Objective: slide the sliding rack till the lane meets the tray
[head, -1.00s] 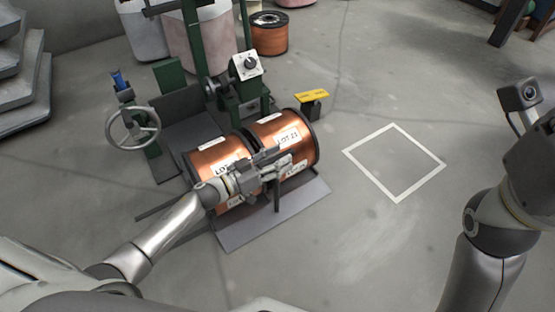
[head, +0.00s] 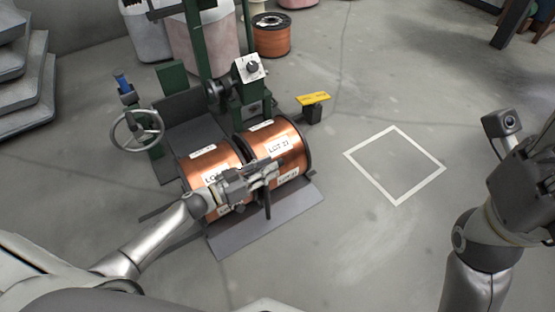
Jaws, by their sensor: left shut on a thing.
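Two copper spools with white LOT labels, a left one (head: 205,165) and a right one (head: 290,140), lie side by side at the green stand. A flat grey plate (head: 240,240) lies under and in front of them. I cannot clearly tell which parts are the sliding rack, lane and tray. My left gripper (head: 270,176) reaches across the front of the spools and is shut at a dark upright bar (head: 267,207); its grip is partly hidden. My right arm is at the right edge, with its fingertips out of sight.
A handwheel (head: 138,131) stands left of the spools, and a dial box (head: 249,68) behind them. A yellow-topped post (head: 313,99) stands close on the right. A white floor square (head: 396,204) marks clear floor. Another spool (head: 271,38) stands behind.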

